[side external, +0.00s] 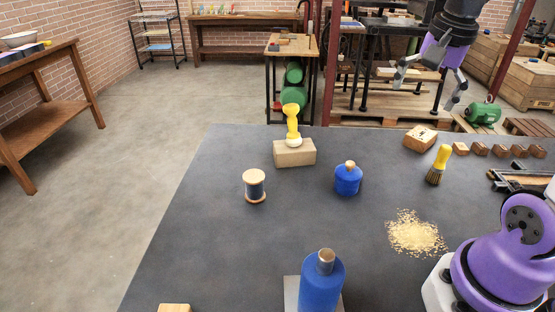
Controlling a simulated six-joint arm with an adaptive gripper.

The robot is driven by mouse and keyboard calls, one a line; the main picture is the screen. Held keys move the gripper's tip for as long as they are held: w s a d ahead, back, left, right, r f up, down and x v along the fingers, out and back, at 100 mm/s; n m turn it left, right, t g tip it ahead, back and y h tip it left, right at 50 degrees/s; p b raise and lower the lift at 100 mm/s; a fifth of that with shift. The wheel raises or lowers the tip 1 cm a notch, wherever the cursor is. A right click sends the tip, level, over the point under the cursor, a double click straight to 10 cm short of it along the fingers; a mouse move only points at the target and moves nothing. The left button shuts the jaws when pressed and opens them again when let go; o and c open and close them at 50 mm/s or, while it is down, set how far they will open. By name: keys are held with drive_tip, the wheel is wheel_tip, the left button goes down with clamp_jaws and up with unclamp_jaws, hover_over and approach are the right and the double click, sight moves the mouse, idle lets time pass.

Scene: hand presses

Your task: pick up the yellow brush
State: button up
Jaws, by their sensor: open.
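The yellow brush (438,166) stands upright, leaning slightly, on the dark table, with its yellow handle up and dark bristles down. My gripper (425,95) is open and empty at the top right of the side external view. It hangs in the air above the brush in the picture, clearly apart from it, with its fingers spread and pointing down. Nothing hides the brush.
A yellow-handled tool (292,122) stands on a wooden block (295,153). A blue jar (348,180), a thread spool (254,187), a blue bottle (321,284) and a grain pile (416,233) share the table. Small wooden blocks (480,149) line the right back edge.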

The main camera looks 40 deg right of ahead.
drive_tip(key=s+a+f+n+t+y, duration=0.1)
drive_tip(key=s+a+f+n+t, duration=0.1)
drive_tip(key=a+n, duration=1.1)
wheel_tip(320, 180, down, 2)
drive_tip(key=shift+a+f+n+t, duration=0.1)
drive_tip(key=shift+a+n+t, duration=0.2)
drive_tip(key=shift+n+t, duration=0.65)
drive_tip(key=shift+s+a+n, duration=0.1)
drive_tip(key=shift+s+n, duration=0.05)
drive_tip(key=shift+n, duration=0.2)
drive_tip(key=c, duration=0.4)
drive_tip(key=shift+c, duration=0.3)
